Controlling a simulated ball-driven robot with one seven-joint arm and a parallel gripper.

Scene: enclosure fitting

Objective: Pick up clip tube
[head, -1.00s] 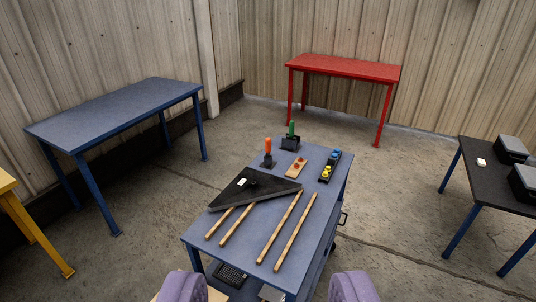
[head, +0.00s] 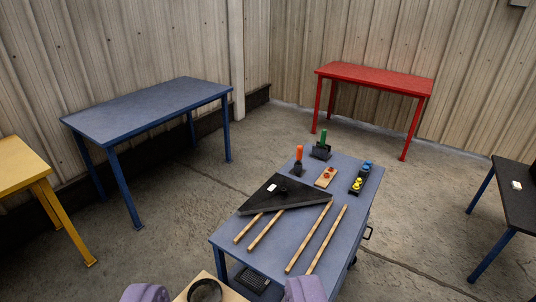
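My gripper (head: 225,291) shows at the bottom edge as two purple fingers, wide apart with nothing held between them. An orange upright tube (head: 299,154) stands in a small black holder on the blue cart (head: 225,235). A green upright tube (head: 323,137) stands in a black holder behind it. I cannot tell for sure which thing is the clip tube. A black ring-shaped thing (head: 204,290) on a pale wooden block (head: 180,296) shows between the fingers, cut off by the bottom edge. My gripper is on the near side of the cart, away from both tubes.
Blue (head: 150,108), red (head: 375,78), yellow (head: 20,178) and black (head: 518,205) tables stand around; open floor lies between.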

